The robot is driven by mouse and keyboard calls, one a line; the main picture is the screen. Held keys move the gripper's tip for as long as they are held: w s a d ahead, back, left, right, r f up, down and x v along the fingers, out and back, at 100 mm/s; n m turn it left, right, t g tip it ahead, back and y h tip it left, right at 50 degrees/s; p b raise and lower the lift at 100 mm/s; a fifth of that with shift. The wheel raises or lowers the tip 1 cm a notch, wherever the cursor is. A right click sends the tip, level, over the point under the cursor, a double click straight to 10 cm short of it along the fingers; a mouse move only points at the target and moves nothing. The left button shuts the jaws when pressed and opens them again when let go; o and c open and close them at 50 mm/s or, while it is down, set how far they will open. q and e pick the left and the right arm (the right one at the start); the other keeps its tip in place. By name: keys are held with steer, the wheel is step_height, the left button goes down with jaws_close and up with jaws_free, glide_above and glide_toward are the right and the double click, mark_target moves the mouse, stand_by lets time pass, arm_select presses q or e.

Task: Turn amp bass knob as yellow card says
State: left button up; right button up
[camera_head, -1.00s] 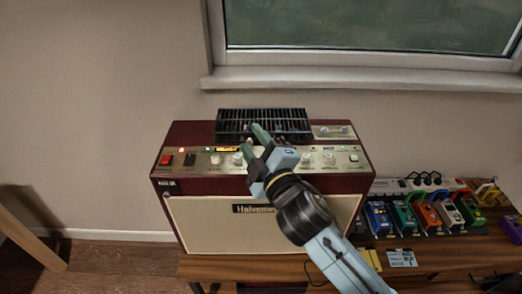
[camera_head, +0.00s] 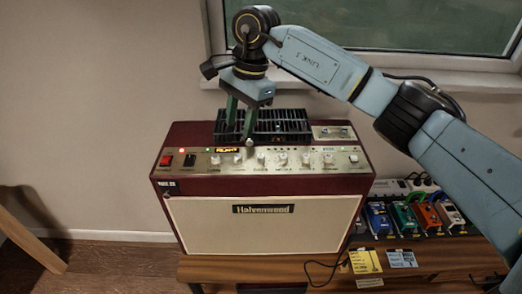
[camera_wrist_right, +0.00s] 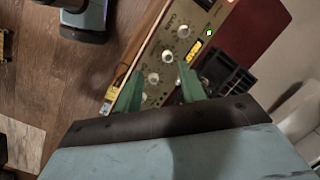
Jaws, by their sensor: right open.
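The red guitar amp (camera_head: 262,215) stands on the wooden bench, with a row of pale knobs (camera_head: 282,159) along its front panel. The small lettering under the knobs is too blurred to tell which is bass. The yellow card (camera_head: 365,262) lies on the bench right of the amp; its writing is unreadable here. My right gripper (camera_head: 240,127) is open and empty, pointing down over the amp's top left of centre. One green finger comes down close to the knob row; contact cannot be told. In the right wrist view, several knobs (camera_wrist_right: 167,56) show beyond the two open fingers (camera_wrist_right: 159,90).
A black slatted grille (camera_head: 285,123) is on the amp's top, behind the fingers. A blue and white card (camera_head: 401,258) lies beside the yellow one. Several coloured pedals (camera_head: 405,217) stand at the right, partly behind my right arm. The window sill (camera_head: 300,78) is behind.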

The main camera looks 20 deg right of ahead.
step_height(320, 180, up, 2)
steer(key=h, duration=0.2)
glide_above(261, 156)
step_height(261, 156, down, 13)
steer(key=shift+p, duration=0.3)
steer(key=shift+c, duration=0.4)
jaws_close()
steer(key=shift+m, duration=0.4)
